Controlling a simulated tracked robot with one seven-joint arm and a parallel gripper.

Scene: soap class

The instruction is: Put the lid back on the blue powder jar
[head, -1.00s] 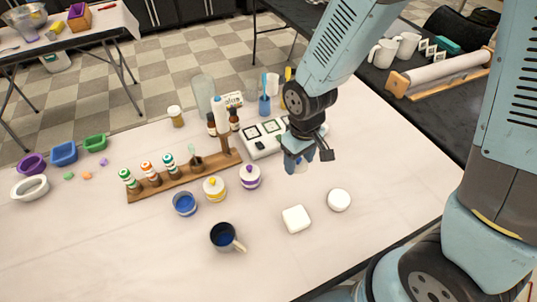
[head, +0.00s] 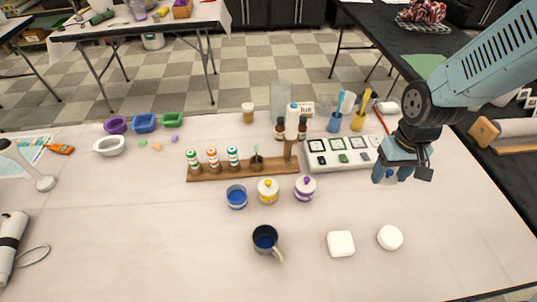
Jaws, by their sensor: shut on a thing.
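The blue powder jar (head: 236,200) stands open on the table left of centre, with blue powder visible inside. My gripper (head: 389,174) is shut on a small whitish thing with a blue top, apparently the blue lid (head: 390,179). It holds this above the table's right part, well to the right of the jar. The fingers partly hide the lid. The yellow-knobbed jar (head: 268,195) and the purple-knobbed jar (head: 305,191) stand lidded just right of the blue jar.
A dark mug (head: 264,240) stands in front of the jars. A wooden rack (head: 215,172) with small bottles and a post is behind them. A pale tray (head: 318,160) lies behind right. A square white block (head: 340,244) and a round one (head: 390,237) lie front right.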

